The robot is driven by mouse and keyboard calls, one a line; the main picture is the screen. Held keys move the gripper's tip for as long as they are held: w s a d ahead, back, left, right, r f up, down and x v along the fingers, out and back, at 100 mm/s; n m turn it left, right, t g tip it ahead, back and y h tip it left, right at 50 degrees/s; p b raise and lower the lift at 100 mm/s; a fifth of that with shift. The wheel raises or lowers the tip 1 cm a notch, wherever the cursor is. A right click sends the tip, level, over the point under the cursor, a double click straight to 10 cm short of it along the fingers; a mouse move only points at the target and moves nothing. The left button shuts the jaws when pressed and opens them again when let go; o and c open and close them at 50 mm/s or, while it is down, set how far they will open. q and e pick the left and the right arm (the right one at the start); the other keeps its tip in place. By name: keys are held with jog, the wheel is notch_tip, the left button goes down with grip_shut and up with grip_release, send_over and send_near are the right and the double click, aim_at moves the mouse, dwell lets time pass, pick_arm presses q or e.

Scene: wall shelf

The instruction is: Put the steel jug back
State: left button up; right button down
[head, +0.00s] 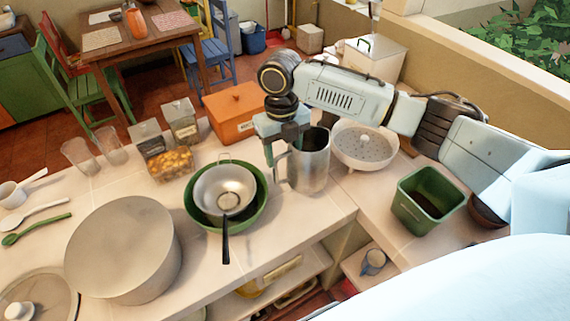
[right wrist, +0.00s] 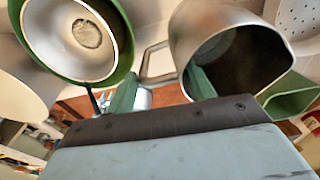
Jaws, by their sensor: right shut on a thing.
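The steel jug (head: 312,168) stands upright at the inner corner of the counter, its handle on the left side. I cannot tell whether its base touches the counter. My right gripper (head: 284,148) reaches down from above at the jug's handle side and is shut on the handle. In the right wrist view the jug (right wrist: 185,32) shows its open mouth, and the handle (right wrist: 148,62) runs between the fingers of the gripper (right wrist: 162,90). My left gripper is not in view.
A white colander (head: 364,145) stands close right of the jug. A green bowl with a steel strainer (head: 222,188) is close left. An orange box (head: 232,112) stands behind, a green square container (head: 428,203) at right. Bare counter lies in front of the jug.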

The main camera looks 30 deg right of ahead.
jog(key=shift+f, duration=2.25)
jog(key=shift+f, duration=0.15)
jog(key=c, duration=0.5)
grip_release()
jog(key=r, duration=0.8)
jog(key=w+r+b, duration=0.1)
jog(key=r, duration=0.3)
jog(key=shift+r, duration=0.15)
